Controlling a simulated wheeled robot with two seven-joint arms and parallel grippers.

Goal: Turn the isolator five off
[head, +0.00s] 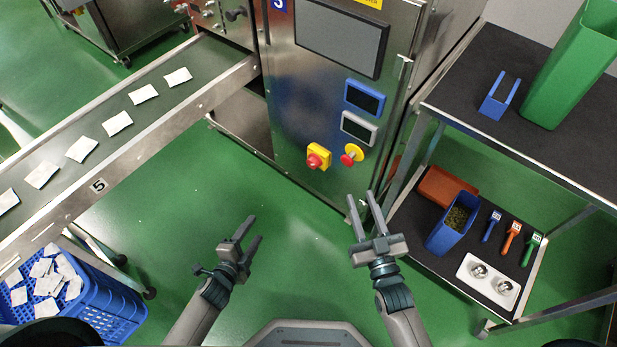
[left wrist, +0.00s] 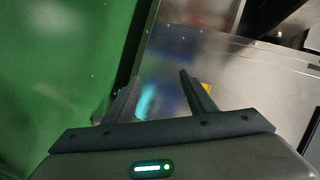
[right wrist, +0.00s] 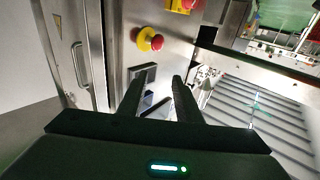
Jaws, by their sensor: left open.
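A red rotary knob on a yellow plate (head: 316,157) sits low on the front of the steel cabinet (head: 300,90). I cannot read whether it is marked five or which way it points. Beside it on the right is a red mushroom button with a yellow collar (head: 351,154); it also shows in the right wrist view (right wrist: 150,40). My right gripper (head: 361,197) is open and empty, in front of and below the button. My left gripper (head: 254,228) is open and empty over the green floor, left of and below the knob. Neither touches the cabinet.
A conveyor (head: 160,108) with teabags and a "5" label (head: 98,185) runs at the left. A blue crate (head: 110,308) of teabags stands below it. At the right is a cart (head: 500,130) with a green bin (head: 570,75) and scoops. Floor before the cabinet is clear.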

